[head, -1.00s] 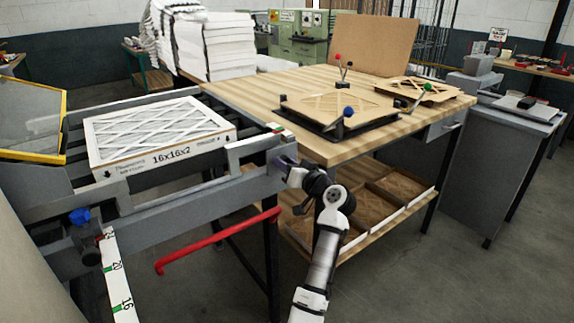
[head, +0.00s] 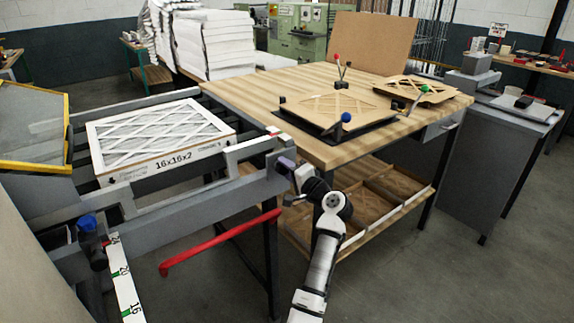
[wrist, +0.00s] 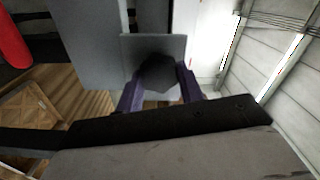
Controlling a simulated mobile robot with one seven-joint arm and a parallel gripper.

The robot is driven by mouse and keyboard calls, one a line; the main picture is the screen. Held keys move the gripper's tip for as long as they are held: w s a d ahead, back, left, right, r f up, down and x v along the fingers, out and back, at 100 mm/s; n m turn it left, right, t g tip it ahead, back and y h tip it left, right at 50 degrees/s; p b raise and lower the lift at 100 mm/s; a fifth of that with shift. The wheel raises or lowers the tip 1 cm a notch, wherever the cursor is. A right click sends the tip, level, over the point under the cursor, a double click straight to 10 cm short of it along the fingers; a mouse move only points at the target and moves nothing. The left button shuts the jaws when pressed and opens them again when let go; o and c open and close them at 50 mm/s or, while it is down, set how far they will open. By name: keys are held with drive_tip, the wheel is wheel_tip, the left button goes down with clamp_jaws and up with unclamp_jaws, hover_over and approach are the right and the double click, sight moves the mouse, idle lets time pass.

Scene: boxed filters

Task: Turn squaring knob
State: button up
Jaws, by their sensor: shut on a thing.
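The squaring knob (wrist: 158,76) is a dark faceted knob in front of a grey plate (wrist: 128,48) in the wrist view. My gripper (wrist: 160,88) has its two purple fingers on either side of the knob and is shut on it. In the head view my gripper (head: 286,164) is at the right end of the grey machine frame (head: 190,208), and the knob is hidden there. A boxed filter (head: 158,137) with a white lattice face, marked 16x16x2, lies on the frame.
A red bar handle (head: 220,244) sticks out below the frame. A blue-topped knob (head: 87,223) and a numbered scale (head: 126,285) are at the left. A wooden table (head: 300,85) with a dark jig (head: 318,127) stands behind my arm. Floor is clear at right.

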drive_tip(key=shift+d+m+p, duration=0.1)
drive_tip(key=shift+m+p, duration=0.55)
drive_tip(key=shift+m, duration=0.55)
drive_tip(key=o, duration=1)
drive_tip(key=shift+s+f, duration=0.1)
drive_tip(key=b+v, duration=0.3)
drive_tip(key=v, duration=1)
drive_tip(key=shift+s+d+b, duration=0.25)
drive_tip(key=shift+b, duration=0.05)
